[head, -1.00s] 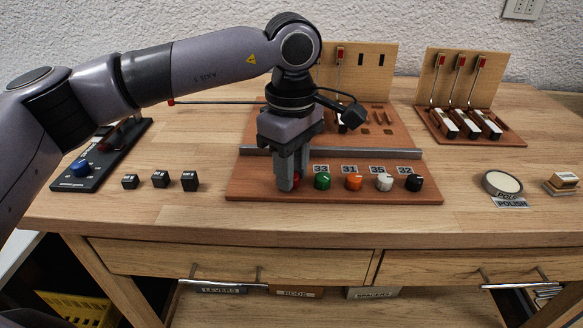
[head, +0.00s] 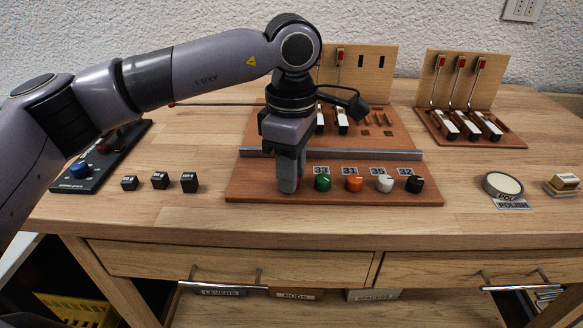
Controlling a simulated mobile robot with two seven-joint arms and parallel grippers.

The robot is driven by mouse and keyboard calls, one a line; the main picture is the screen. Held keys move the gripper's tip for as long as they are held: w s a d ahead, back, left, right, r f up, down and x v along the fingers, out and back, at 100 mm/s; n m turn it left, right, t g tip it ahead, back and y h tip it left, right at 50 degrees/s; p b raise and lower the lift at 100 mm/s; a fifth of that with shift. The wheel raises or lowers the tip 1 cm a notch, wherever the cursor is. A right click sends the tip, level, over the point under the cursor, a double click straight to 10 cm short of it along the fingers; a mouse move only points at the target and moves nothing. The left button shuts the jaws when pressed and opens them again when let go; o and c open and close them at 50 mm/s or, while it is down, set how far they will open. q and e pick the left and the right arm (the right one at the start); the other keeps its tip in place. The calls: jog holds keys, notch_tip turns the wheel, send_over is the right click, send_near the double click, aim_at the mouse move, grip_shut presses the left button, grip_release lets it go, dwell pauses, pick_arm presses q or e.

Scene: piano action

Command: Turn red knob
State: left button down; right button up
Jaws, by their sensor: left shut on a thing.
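My left gripper (head: 288,190) points straight down at the left end of the knob row, at the front of the wooden board (head: 250,194). It is shut on the red knob, which its fingers almost wholly hide. To its right in the row stand a green knob (head: 323,183), an orange knob (head: 353,184), a white knob (head: 385,184) and a black knob (head: 415,184). My right gripper is not in view.
A metal rail (head: 390,155) crosses the board behind the knobs. Small black blocks (head: 160,180) stand on the table to the left, near a dark device with a blue knob (head: 80,169). A polish tin (head: 502,185) lies to the right.

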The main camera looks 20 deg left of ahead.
pick_arm(q)
jog(key=c, duration=1.2)
grip_release()
jog(key=shift+r, duration=0.1)
jog(key=shift+o, duration=0.2)
notch_tip(320, 180, up, 7)
jog(key=shift+r+p, duration=0.1)
jog(key=shift+p, duration=0.3)
